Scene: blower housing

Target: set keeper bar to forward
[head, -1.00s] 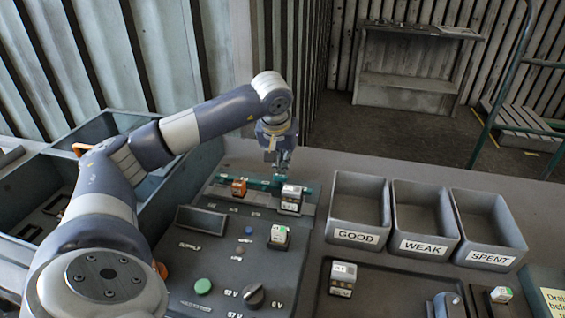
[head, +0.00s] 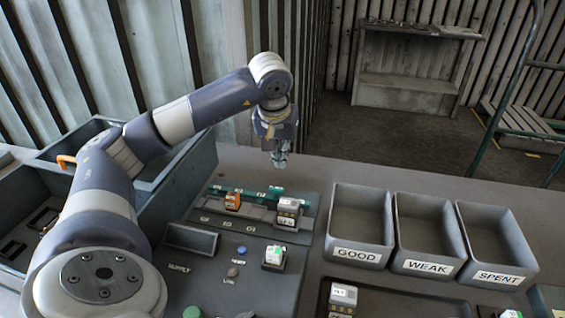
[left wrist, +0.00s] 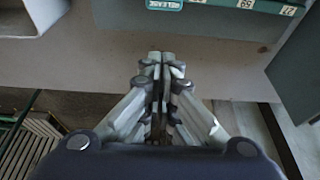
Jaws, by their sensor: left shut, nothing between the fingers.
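The keeper bar (head: 262,193) is the teal strip along the back of the grey panel in the head view. A teal edge with a white RELEASE label (left wrist: 164,5) shows at the top of the left wrist view. My left gripper (head: 279,163) is shut and empty, pointing down just behind and above the bar, apart from it. Its closed fingertips (left wrist: 162,58) are over bare grey bench in the left wrist view. An orange block (head: 233,201) and a white-and-dark block (head: 287,212) sit in the holder in front of the bar. My right gripper is not in view.
Three grey bins labelled GOOD (head: 357,254), WEAK (head: 428,268) and SPENT (head: 497,278) stand to the right. The bench behind the panel is clear.

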